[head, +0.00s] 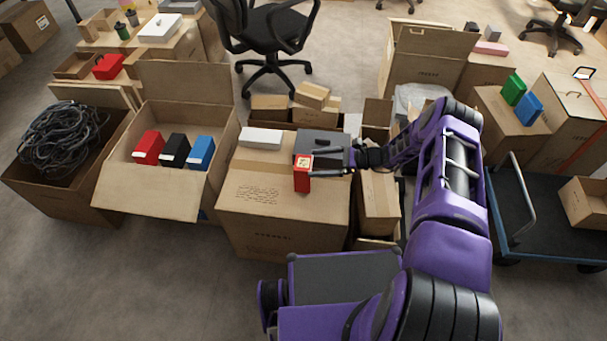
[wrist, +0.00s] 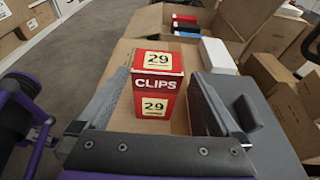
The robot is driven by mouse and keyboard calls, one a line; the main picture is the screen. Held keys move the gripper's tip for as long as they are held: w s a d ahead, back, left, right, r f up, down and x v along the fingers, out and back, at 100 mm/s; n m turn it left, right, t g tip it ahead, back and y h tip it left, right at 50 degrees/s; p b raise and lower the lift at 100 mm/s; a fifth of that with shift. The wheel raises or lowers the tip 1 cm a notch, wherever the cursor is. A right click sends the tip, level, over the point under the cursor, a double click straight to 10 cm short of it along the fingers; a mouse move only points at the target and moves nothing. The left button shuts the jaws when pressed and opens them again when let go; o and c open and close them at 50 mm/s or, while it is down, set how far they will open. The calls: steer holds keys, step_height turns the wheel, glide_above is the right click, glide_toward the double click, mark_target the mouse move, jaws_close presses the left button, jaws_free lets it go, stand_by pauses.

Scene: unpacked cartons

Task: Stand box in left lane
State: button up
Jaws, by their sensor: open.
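A small red box (head: 302,179) stands upright at the front right of the top of a closed carton (head: 262,200). In the wrist view the red box (wrist: 156,88) reads "CLIPS" and "29" and stands between my gripper's two fingers. My gripper (wrist: 158,108) is open, one finger on each side of the box; contact cannot be told. In the head view my gripper (head: 328,168) is at the box's right side. No marked lane can be made out on the carton top.
A white box (head: 261,138) and a dark grey case (head: 318,142) lie behind on the same carton. An open carton (head: 150,192) to the left holds red, black and blue items. A bin of black cable (head: 60,140) is farther left.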

mark_target(303, 166)
steer(key=shift+x, duration=2.65)
